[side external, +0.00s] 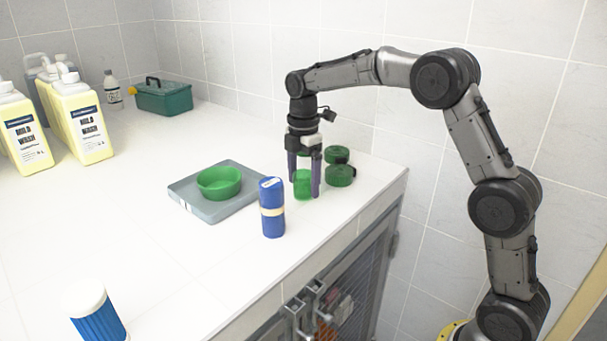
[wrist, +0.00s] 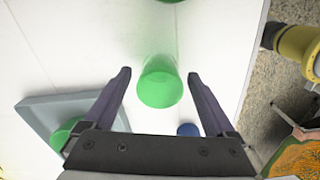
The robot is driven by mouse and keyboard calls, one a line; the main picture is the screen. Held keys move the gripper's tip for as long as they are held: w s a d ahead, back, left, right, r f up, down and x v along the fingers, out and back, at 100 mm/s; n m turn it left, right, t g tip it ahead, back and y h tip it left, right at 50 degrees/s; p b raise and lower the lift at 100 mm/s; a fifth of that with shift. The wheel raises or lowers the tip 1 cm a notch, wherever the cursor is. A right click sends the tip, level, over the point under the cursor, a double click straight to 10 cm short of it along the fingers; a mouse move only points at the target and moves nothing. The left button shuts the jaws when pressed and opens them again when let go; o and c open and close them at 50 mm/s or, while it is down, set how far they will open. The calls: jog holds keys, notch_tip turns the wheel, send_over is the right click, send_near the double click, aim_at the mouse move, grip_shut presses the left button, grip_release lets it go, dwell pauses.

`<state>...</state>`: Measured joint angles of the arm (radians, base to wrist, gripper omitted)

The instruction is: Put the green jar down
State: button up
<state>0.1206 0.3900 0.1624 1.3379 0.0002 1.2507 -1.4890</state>
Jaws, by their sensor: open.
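The green jar (side external: 303,185) is a small bright green translucent cylinder standing on the white counter (side external: 150,240). My gripper (side external: 304,190) points down over it, with the two purple fingers apart on either side of the jar. In the wrist view the jar (wrist: 160,84) lies between the open fingers (wrist: 158,74), with a gap visible on both sides. Nothing is seen clamped in the fingers. Part of the jar's side is hidden by a finger in the side view.
A blue cylinder (side external: 272,222) stands close by in front. A grey tray (side external: 182,193) with a green bowl (side external: 219,190) is to the left. Dark green round items (side external: 341,176) sit just behind the jar. The counter's edge (side external: 345,243) is near on the right. Yellow jugs stand far left.

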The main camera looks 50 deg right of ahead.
jog(key=shift+r, duration=0.1)
notch_tip(320, 180, up, 13)
jog(key=s+a+r+m+t, duration=0.1)
jog(key=s+a+r+m, duration=0.15)
jog(key=s, duration=0.45)
jog(key=s+a+f+m+t, duration=0.1)
jog(key=s+f+m, duration=0.1)
jog(key=s+m, duration=0.3)
jog(key=s+a+f+m+t, duration=0.1)
jog(key=s+m, duration=0.4)
jog(key=s, duration=0.8)
notch_tip(320, 180, down, 3)
jog(key=shift+s+a+r+t, duration=0.15)
jog(key=shift+s+a+t, duration=0.15)
jog(key=shift+t, duration=0.5)
jog(key=shift+o, duration=0.5)
jog(key=s+f+m+t, duration=0.1)
jog(key=s+f+m, duration=0.2)
jog(key=s+f, duration=0.2)
jog(key=shift+s+a+f, duration=0.15)
jog(key=shift+a+f, duration=0.15)
jog(key=shift+f, duration=0.05)
